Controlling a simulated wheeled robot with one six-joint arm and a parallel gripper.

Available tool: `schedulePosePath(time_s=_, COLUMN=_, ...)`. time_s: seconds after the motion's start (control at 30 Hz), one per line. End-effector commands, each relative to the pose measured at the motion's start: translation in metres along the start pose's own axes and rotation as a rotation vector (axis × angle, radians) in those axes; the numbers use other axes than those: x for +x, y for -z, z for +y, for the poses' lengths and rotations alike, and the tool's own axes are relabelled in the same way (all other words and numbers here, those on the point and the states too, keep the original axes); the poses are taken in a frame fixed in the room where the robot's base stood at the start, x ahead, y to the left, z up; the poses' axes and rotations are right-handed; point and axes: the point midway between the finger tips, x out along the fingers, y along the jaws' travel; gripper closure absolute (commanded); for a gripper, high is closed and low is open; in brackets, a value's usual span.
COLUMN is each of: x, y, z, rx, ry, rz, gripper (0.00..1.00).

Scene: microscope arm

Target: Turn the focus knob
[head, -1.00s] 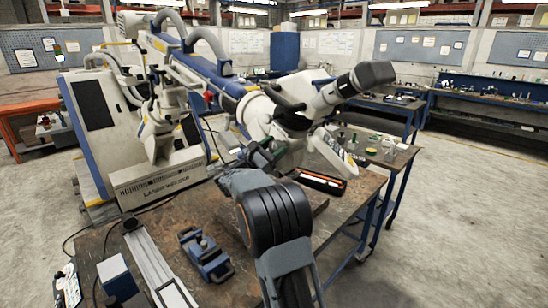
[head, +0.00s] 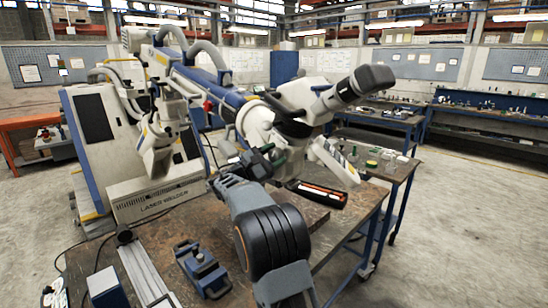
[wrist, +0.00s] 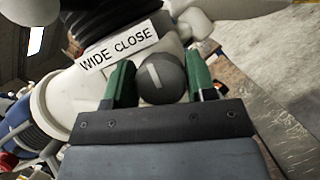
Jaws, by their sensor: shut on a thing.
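The focus knob (wrist: 162,82) is a dark round knob with a pale line across its face, seen in the wrist view. My gripper (wrist: 160,82) has its two green-lined fingers on either side of the knob and is shut on it. The pale line is slightly tilted. A white label reading "WIDE CLOSE" (wrist: 118,50) is on the microscope body above and left of the knob. In the head view my gripper (head: 278,157) is under the white microscope head (head: 305,95), and the knob is too small or hidden to make out there.
The worn table (head: 195,235) carries a blue clamp-like block (head: 203,268), a metal rail (head: 140,270) and an open dark case (head: 317,193). The big laser welder (head: 155,200) stands behind it. Open floor (head: 450,230) lies to the right.

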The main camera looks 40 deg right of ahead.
Motion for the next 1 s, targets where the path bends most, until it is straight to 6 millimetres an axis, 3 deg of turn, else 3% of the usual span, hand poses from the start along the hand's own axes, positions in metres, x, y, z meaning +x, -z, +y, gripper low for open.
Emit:
schedulePosePath(time_s=0.1, x=0.0, y=0.0, z=0.0, rx=-0.001, ry=0.0, rz=0.001, gripper=0.73)
schedulePosePath(time_s=0.13, x=0.0, y=0.0, z=0.0, rx=-0.001, ry=0.0, rz=0.001, gripper=0.48)
schedulePosePath(time_s=0.37, x=0.0, y=0.0, z=0.0, rx=-0.001, ry=0.0, rz=0.001, gripper=0.26)
schedulePosePath(time_s=0.73, x=-0.007, y=0.001, z=0.0, rx=-0.001, ry=-0.001, rz=0.0, gripper=0.24)
schedulePosePath(time_s=1.0, x=-0.058, y=0.002, z=-0.001, rx=0.0, ry=-0.004, rz=0.004, gripper=0.24)
